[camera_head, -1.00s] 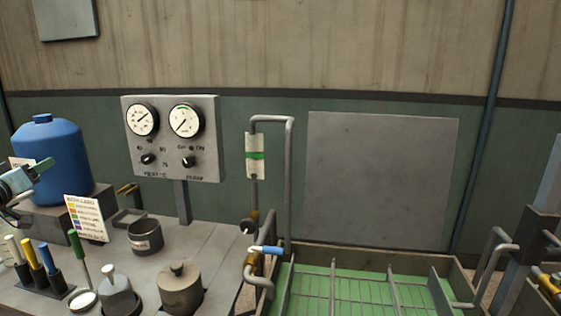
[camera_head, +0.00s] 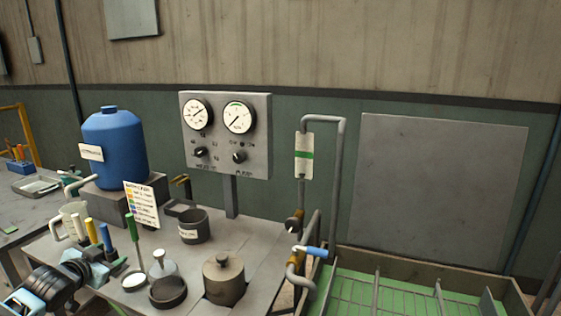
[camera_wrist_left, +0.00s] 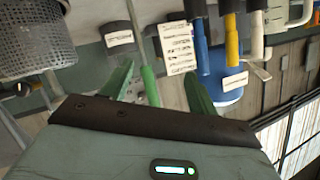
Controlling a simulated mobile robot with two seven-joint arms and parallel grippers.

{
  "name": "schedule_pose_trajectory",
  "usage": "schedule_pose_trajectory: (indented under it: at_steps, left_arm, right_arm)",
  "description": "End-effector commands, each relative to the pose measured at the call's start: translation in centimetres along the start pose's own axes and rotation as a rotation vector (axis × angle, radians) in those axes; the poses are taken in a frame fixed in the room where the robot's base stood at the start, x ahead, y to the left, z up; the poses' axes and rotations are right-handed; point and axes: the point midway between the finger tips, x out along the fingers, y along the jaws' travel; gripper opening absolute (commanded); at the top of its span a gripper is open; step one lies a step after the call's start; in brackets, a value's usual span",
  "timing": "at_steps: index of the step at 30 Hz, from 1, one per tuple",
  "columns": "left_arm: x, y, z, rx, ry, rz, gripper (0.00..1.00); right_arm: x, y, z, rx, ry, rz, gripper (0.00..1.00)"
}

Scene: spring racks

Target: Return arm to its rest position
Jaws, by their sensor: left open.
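My left gripper (camera_head: 106,262) is at the lower left of the head view, close to the colour-handled tools at the bench's near side. In the left wrist view its two green fingers (camera_wrist_left: 158,84) are spread apart, with nothing held between them. A green-handled tool (camera_head: 131,228) stands just beyond the gripper; its handle also shows between the fingers in the wrist view (camera_wrist_left: 150,86), seemingly farther off. My right gripper is not in view.
Blue and yellow handles (camera_head: 91,231) stand beside the gripper. A printed card (camera_head: 142,205), a dark cup (camera_head: 193,226), a lidded pot (camera_head: 224,279) and a blue canister (camera_head: 115,146) crowd the bench. A green-floored tray (camera_head: 405,300) lies right. The air above the bench is free.

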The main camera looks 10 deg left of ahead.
Motion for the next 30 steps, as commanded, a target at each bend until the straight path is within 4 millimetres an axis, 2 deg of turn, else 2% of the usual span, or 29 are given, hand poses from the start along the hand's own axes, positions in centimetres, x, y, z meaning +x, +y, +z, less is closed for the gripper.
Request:
schedule_pose_trajectory:
  at_steps: [1,5,8,12,15,21,27,30]
  left_arm:
    - [-0.6,2.4,2.7,0.056,-0.033,0.035,0.59]
    - [-2.8,7.5,8.3,0.185,-0.093,0.117,0.59]
    - [-5.1,11.2,12.3,0.273,-0.130,0.187,0.59]
    - [-9.6,16.4,17.9,0.385,-0.175,0.302,0.59]
    - [-12.9,19.3,20.9,0.446,-0.195,0.378,0.59]
    - [-18.6,23.4,24.9,0.522,-0.221,0.500,0.59]
    - [-24.0,26.4,27.7,0.571,-0.236,0.606,0.59]
    - [-24.2,27.9,27.7,0.496,-0.240,0.586,0.59]
  right_arm:
    - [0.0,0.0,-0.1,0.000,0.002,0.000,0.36]
    - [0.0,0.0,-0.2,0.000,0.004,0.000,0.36]
    - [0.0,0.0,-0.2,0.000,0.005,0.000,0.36]
    - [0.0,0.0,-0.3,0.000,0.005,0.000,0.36]
    - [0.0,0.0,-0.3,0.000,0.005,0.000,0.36]
    - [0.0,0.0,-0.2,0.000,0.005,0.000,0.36]
    - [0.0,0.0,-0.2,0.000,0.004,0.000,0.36]
    - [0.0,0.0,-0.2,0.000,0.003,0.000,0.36]
